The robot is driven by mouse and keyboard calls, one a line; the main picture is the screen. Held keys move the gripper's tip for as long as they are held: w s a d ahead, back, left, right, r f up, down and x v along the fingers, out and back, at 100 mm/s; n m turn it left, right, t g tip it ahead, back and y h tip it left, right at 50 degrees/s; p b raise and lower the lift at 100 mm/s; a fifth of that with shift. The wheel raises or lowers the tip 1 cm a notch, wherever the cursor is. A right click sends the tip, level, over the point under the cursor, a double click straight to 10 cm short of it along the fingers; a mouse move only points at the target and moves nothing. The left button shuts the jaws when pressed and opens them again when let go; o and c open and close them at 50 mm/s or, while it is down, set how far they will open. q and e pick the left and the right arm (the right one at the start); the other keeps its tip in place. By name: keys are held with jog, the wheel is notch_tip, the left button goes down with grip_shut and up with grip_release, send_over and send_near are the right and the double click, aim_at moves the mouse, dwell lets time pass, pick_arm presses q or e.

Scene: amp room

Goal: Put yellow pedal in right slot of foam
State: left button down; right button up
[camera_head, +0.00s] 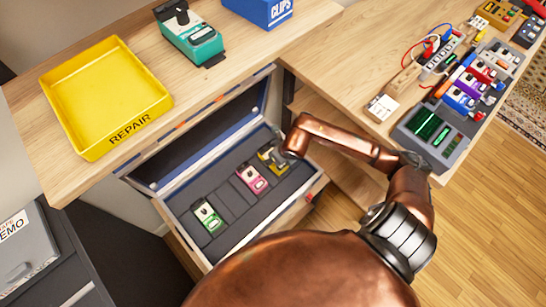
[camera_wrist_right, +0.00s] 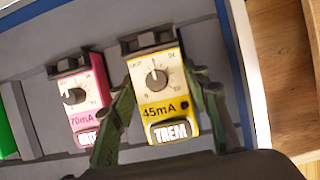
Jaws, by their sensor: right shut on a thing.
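The yellow pedal (camera_wrist_right: 160,105), marked 45mA and TREM, lies between the two fingers of my right gripper (camera_wrist_right: 155,115), which is shut on it. In the head view the yellow pedal (camera_head: 272,158) is at the right end of the grey foam (camera_head: 228,192) in the open case, partly hidden by my gripper. A pink pedal (camera_head: 252,179) sits in the foam to its left, and a green pedal (camera_head: 208,217) sits further left. I cannot tell how deep the yellow pedal is in its slot. My left gripper is out of view.
The case stands in an open drawer. A yellow REPAIR tray (camera_head: 62,100), a teal device (camera_head: 192,42) and a blue CLIPS box (camera_head: 262,10) are on the bench above. The right bench holds several pedals and a dark device with a green screen (camera_head: 430,128).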

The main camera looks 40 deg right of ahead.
jog(key=shift+f, duration=0.75)
dwell(1.1)
jog(key=shift+s+f, duration=0.15)
jog(key=shift+f, duration=0.05)
dwell(0.5)
jog(key=shift+s+f, duration=0.2)
jog(key=shift+f, duration=0.2)
dwell(0.4)
jog(key=o, duration=1.1)
jog(key=shift+c, duration=0.2)
jog(key=o, duration=0.5)
jog(key=shift+w+f, duration=0.1)
jog(key=shift+f, duration=0.05)
jog(key=shift+o, duration=0.3)
jog(key=shift+d, duration=0.1)
